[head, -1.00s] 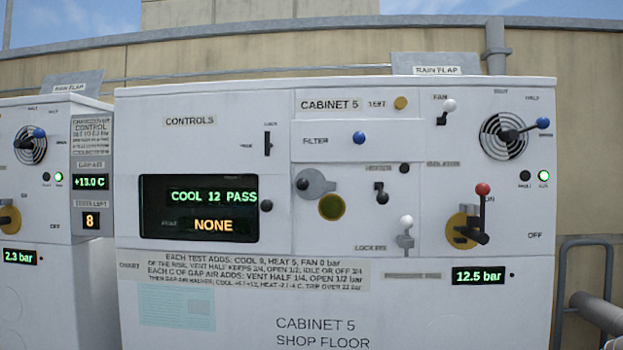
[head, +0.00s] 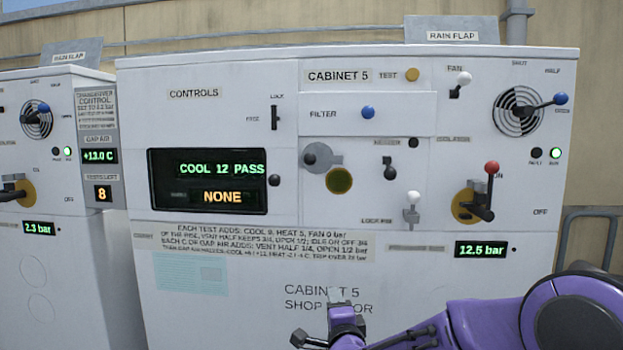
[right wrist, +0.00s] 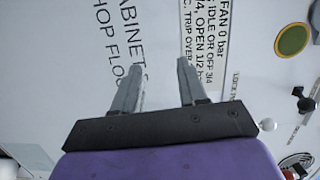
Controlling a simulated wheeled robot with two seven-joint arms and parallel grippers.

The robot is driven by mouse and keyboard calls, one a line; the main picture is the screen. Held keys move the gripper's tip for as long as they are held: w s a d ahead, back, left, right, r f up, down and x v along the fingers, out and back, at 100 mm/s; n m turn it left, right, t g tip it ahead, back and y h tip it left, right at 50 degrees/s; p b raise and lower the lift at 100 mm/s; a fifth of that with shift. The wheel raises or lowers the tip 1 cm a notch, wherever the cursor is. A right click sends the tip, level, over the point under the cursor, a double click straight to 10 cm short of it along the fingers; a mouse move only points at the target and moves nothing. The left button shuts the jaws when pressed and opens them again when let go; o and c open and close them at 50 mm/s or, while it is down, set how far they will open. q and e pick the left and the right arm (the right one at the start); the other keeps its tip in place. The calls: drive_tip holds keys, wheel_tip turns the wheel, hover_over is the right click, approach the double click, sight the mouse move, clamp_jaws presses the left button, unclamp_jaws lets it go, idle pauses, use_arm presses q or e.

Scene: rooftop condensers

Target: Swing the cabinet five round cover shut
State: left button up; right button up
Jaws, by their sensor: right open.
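The round cover (head: 326,155) of cabinet five is a grey disc with a black knob (head: 310,159) at its left. It sits up and left of a round olive-yellow port (head: 339,181), whose face is exposed. The port also shows in the right wrist view (right wrist: 292,40); the cover is not clearly visible there. My right gripper (head: 335,303) is in front of the cabinet's lower lettering, well below the cover and port. In the right wrist view its two fingers (right wrist: 160,68) are apart with nothing between them. My left gripper is not in view.
Close to the port are a black switch (head: 389,168) and a white-knobbed lock pin (head: 413,205). A red-tipped isolator lever (head: 490,185) stands out to the right. The filter drawer's blue knob (head: 368,112) is above. The lower cabinet front is flat.

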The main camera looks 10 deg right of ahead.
drive_tip(key=w+a+r+m+t, duration=0.15)
drive_tip(key=r+m, duration=0.35)
drive_tip(key=r, duration=0.6)
drive_tip(key=a+r+m+t, duration=0.3)
drive_tip(key=r+m, duration=0.1)
drive_tip(key=r, duration=0.8)
drive_tip(key=m, duration=1)
approach(311, 162)
drive_tip(key=shift+t+h, duration=0.25)
drive_tip(key=shift+h, duration=0.25)
drive_tip(key=p+x, duration=0.1)
drive_tip(key=x, duration=0.1)
drive_tip(key=p+x, duration=0.4)
drive_tip(key=x, duration=0.1)
drive_tip(key=shift+s+a+r, duration=0.15)
drive_tip(key=shift+a+r, duration=0.15)
drive_tip(key=w+p, duration=0.3)
drive_tip(key=w, duration=0.1)
drive_tip(key=shift+d+r, duration=0.25)
drive_tip(key=shift+r, duration=0.05)
drive_tip(key=shift+c, duration=0.2)
clamp_jaws()
